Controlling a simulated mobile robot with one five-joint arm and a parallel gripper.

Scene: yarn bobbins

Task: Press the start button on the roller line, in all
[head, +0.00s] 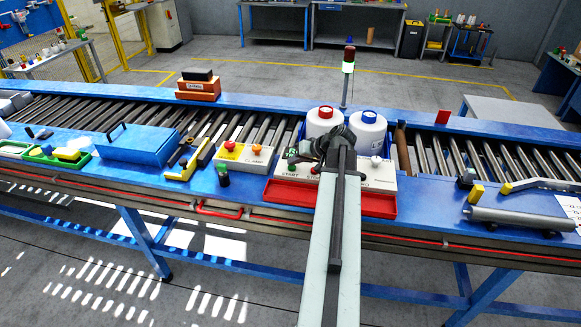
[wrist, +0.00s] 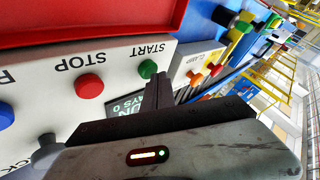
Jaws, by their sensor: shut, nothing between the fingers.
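A white control box (head: 300,174) stands on the blue roller line, partly hidden behind my arm in the head view. Its green START button (wrist: 148,69) shows clearly in the wrist view, beside the red STOP button (wrist: 89,86). A blue button (wrist: 6,116) is at the left edge. A small display (wrist: 125,106) is partly covered by my gripper. My gripper (wrist: 162,80) is shut and empty. Its tips appear close beside the green button; I cannot tell whether they touch it. In the head view my gripper (head: 337,135) is over the box.
Two white bobbins, one red-topped (head: 322,122) and one blue-topped (head: 369,130), stand behind the box. A red tray (head: 378,206) lies in front. Another button box (head: 243,158) and a blue case (head: 135,144) are to the left.

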